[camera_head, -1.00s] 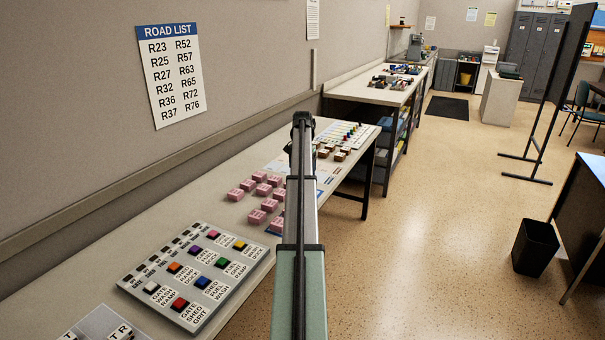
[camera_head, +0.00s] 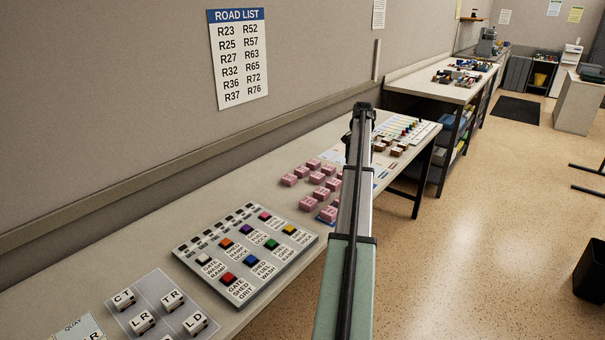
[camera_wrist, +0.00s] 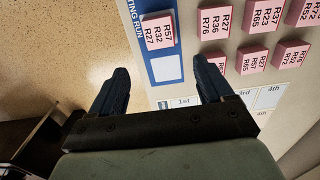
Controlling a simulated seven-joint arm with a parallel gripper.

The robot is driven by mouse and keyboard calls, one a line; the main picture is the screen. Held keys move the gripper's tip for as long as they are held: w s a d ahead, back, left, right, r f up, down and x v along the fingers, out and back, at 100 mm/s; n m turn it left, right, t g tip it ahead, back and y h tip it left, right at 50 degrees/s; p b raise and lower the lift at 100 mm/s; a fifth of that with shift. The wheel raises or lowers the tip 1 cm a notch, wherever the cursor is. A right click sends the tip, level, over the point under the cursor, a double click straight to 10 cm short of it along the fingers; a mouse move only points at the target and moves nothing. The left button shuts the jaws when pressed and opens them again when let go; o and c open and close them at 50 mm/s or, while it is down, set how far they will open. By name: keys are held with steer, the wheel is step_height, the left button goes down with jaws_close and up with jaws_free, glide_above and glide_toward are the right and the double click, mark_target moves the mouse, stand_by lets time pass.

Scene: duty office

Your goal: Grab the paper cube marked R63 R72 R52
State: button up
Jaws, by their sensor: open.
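Several pink paper cubes (camera_head: 319,194) with printed road codes sit on the long table. In the wrist view, one cube (camera_wrist: 158,30) reading R57 R32 R27 stands on a blue-bordered strip (camera_wrist: 166,69). Others stand to its right, one (camera_wrist: 216,21) reading R27 R36 R76. A cube at the top right edge (camera_wrist: 303,10) shows R52 and R72, partly cut off. The cube below it (camera_wrist: 291,54) is too small to read surely. I cannot tell which is R63 R72 R52. My gripper (camera_wrist: 163,80) is open and empty, beside the blue strip; it also shows in the head view (camera_head: 362,112).
A grey panel with coloured buttons (camera_head: 222,286) lies nearer on the table. White lettered blocks (camera_head: 142,322) stand at the front left. Brown blocks (camera_head: 397,151) and a coloured peg board lie beyond the pink cubes. The wall is left; open floor is right.

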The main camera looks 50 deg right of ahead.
steer(key=shift+o, duration=0.5)
steer(key=shift+w, duration=0.1)
steer(key=w+a+n, duration=0.1)
steer(key=w+a, duration=0.3)
steer(key=w, duration=0.4)
steer(key=w+a+f+n, duration=0.1)
steer(key=w+a, duration=0.4)
steer(key=w, duration=0.3)
steer(key=w+a+n, duration=0.1)
steer(key=w+a, duration=0.3)
steer(key=w, duration=0.4)
steer(key=m+h, duration=0.3)
steer(key=h, duration=0.2)
glide_toward(301, 169)
steer(key=x, duration=0.4)
steer(key=shift+s+a, duration=0.15)
steer(key=shift+s, duration=0.25)
steer(key=shift+y, duration=0.3)
steer(key=x, duration=0.4)
steer(key=shift+w+d, duration=0.3)
steer(key=shift+d+f, duration=0.15)
steer(key=shift+f, duration=0.35)
steer(key=c, duration=1.1)
